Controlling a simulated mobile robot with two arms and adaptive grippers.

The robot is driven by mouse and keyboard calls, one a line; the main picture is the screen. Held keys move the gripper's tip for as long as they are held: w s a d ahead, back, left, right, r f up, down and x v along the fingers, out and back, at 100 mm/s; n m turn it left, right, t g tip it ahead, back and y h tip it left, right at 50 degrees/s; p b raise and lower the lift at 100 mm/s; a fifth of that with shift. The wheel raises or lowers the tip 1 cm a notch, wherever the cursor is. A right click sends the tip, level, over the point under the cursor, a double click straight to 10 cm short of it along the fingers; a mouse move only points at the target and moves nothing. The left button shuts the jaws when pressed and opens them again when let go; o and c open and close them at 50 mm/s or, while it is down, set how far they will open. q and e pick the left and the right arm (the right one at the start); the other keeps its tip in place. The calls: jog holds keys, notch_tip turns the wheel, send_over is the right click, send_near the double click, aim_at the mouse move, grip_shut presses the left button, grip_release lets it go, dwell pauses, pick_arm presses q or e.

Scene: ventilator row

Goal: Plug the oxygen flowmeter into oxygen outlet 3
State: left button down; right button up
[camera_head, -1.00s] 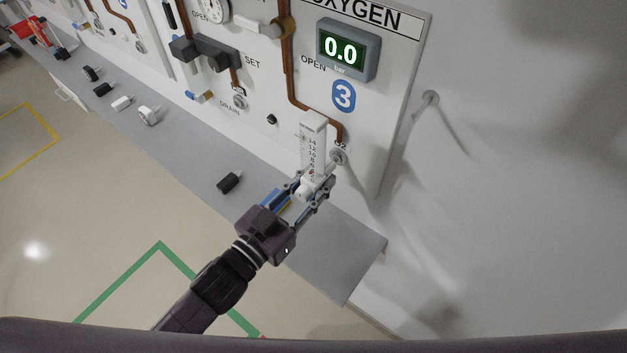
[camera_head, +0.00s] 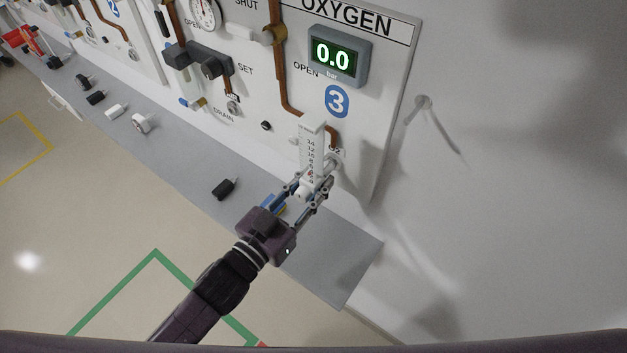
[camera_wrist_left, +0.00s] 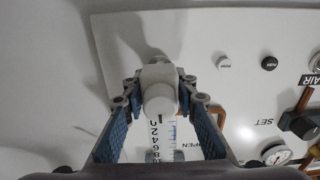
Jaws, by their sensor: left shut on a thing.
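The oxygen flowmeter (camera_head: 311,150) is a white upright body with a printed scale, in front of the panel marked OXYGEN and 3. My left gripper (camera_head: 308,191) is shut on its lower part. In the left wrist view the flowmeter's white rounded end (camera_wrist_left: 159,88) sits between the two fingers. The oxygen outlet 3 (camera_head: 336,157) is at the end of the copper pipe, just right of the flowmeter and partly covered by it. I cannot tell whether the flowmeter touches or sits in the outlet. My right gripper is not in view.
The grey shelf (camera_head: 335,262) runs below the panel, with a black fitting (camera_head: 224,188) and several small fittings farther left. The panel's display (camera_head: 338,56) reads 0.0 bar. A wall hook (camera_head: 423,102) is right of the panel. The shelf's right end is clear.

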pick_arm(q)
jog(key=shift+r, duration=0.1)
jog(key=c, duration=1.5)
grip_release()
jog(key=shift+o, duration=0.2)
jog(key=shift+f, duration=0.2)
jog(key=shift+a, duration=0.1)
jog(key=v, duration=1.2)
jog(key=shift+r, duration=0.15)
